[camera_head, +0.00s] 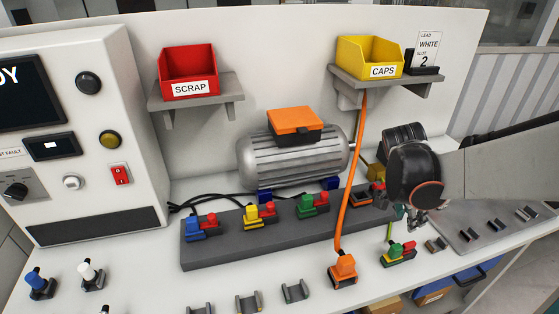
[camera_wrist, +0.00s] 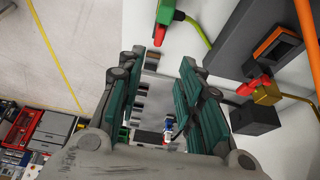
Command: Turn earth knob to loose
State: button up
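A brass block with a red knob (camera_wrist: 254,87) sits by a black block at the right of the wrist view; I take this red knob for the earth knob, but no label confirms it. In the head view the brass block (camera_head: 376,172) shows in part beside my wrist, which hides much of that area.
A green connector with a red lever (camera_head: 398,252) and an orange connector (camera_head: 343,270) with an orange cable stand at the bench front. Blue, yellow and green connectors line the rail before the motor (camera_head: 290,165). A yellow CAPS bin (camera_head: 368,57) is on a shelf above.

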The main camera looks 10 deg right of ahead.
aim_at(412, 243)
jog(key=b+x, duration=0.2)
jog(key=x, duration=0.5)
jog(key=b+x, duration=0.2)
jog(key=x, duration=0.4)
jog(key=shift+s+d+f+b, duration=0.15)
jog(key=shift+f+b, duration=0.15)
grip_shut()
